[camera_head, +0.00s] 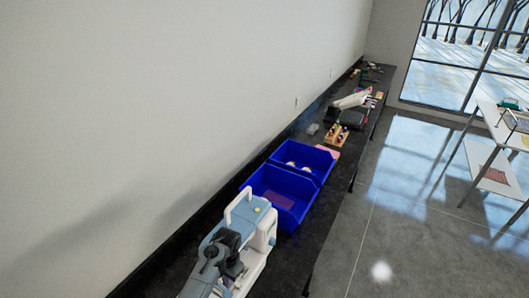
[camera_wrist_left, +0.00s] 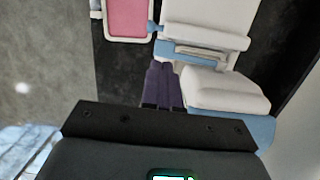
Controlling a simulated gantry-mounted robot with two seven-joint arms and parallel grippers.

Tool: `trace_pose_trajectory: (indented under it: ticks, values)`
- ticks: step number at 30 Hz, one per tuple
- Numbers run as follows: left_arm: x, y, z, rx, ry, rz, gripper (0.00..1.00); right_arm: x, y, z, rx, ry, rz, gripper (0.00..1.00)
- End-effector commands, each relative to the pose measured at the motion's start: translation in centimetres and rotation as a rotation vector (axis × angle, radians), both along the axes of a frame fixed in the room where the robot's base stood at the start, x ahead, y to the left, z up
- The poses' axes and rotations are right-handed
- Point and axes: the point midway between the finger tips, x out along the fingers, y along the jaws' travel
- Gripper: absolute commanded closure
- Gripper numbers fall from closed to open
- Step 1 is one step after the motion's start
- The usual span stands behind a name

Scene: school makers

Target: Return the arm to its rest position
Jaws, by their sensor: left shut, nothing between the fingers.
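My left gripper (camera_head: 231,267) shows as a dark shape low in the head view, in front of a white and pale-blue machine (camera_head: 262,222). In the left wrist view its dark fingers (camera_wrist_left: 161,66) are together, with nothing between them. They point toward a white and pale-blue body (camera_wrist_left: 212,20), and I cannot tell whether they touch it. A pink panel in a white frame (camera_wrist_left: 127,18) is left of the fingers. My right gripper is not in view.
A long black bench (camera_head: 318,224) runs along the wall. Blue bins (camera_head: 296,197) stand just beyond the machine, and a wooden holder (camera_head: 337,136) is farther back. A white shelf table (camera_head: 489,122) stands at right. The grey floor between is clear.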

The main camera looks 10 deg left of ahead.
Motion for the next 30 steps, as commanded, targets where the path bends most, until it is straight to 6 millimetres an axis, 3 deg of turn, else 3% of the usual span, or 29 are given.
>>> trace_pose_trajectory:
  ticks: [5,10,12,16,20,23,27,30]
  values:
    - [-6.1,0.7,-6.2,0.008,0.117,0.007,1.0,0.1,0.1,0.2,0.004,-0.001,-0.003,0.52]
    - [-15.9,2.1,-13.5,0.019,0.245,0.018,1.0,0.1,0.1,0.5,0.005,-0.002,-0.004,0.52]
    - [-20.1,2.9,-15.6,0.023,0.268,0.026,1.0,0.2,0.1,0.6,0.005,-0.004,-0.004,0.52]
    - [-26.6,4.0,-17.4,0.03,0.267,0.047,1.0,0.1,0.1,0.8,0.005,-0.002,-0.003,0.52]
    - [-32.2,4.9,-16.9,0.037,0.225,0.074,1.0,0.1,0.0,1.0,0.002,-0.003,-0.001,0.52]
    - [-35.1,5.3,-14.9,0.036,0.165,0.096,1.0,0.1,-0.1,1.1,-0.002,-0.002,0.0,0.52]
    - [-37.4,5.5,-10.3,0.027,0.053,0.13,1.0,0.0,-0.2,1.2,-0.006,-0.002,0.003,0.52]
    - [-37.6,5.5,-6.1,0.011,-0.046,0.156,1.0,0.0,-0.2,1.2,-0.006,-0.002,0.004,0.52]
